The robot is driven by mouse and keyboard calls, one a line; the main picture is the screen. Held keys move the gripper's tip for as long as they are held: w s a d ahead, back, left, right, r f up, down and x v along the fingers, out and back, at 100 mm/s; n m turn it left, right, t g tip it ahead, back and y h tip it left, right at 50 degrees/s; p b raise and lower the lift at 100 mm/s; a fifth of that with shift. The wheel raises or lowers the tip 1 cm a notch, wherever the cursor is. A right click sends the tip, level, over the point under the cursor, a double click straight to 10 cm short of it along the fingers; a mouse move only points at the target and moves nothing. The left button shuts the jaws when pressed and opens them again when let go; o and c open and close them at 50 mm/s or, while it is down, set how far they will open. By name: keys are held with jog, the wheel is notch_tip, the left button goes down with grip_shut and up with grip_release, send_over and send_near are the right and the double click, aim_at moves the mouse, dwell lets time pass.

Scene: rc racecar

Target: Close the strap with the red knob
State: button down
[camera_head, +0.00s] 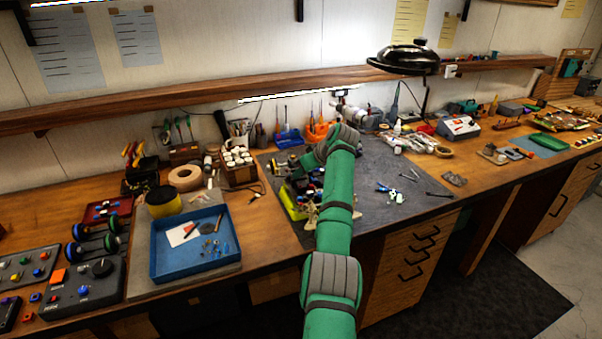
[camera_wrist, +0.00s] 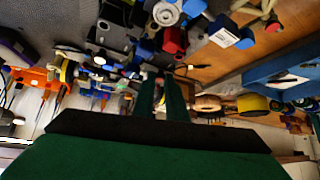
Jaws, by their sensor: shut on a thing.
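The racecar assembly (camera_head: 314,194) stands at the left of the grey mat, largely hidden by my green arm. In the wrist view its dark body (camera_wrist: 110,35) shows with red and blue knob-like parts. The exact part between the fingertips is too dark to tell. The strap itself cannot be made out clearly.
A blue tray (camera_head: 158,270) with small parts stands to the left, with a yellow roll (camera_head: 164,201) behind it. Orange and blue tool holders stand behind the mat. The grey mat (camera_head: 385,220) has loose tools at its right, with bare room between them.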

jog(key=shift+s+f, duration=0.1)
jog(key=shift+f, duration=0.15)
jog(key=c, duration=1.8)
grip_release()
jog(key=shift+o, duration=0.2)
jog(key=shift+d+r, duration=0.1)
jog(key=shift+r, duration=0.1)
jog(key=shift+s+d+r, duration=0.1)
jog(key=shift+d+r, duration=0.05)
jog(key=shift+r, duration=0.15)
jog(key=v, duration=0.9)
jog(key=shift+s+r, duration=0.3)
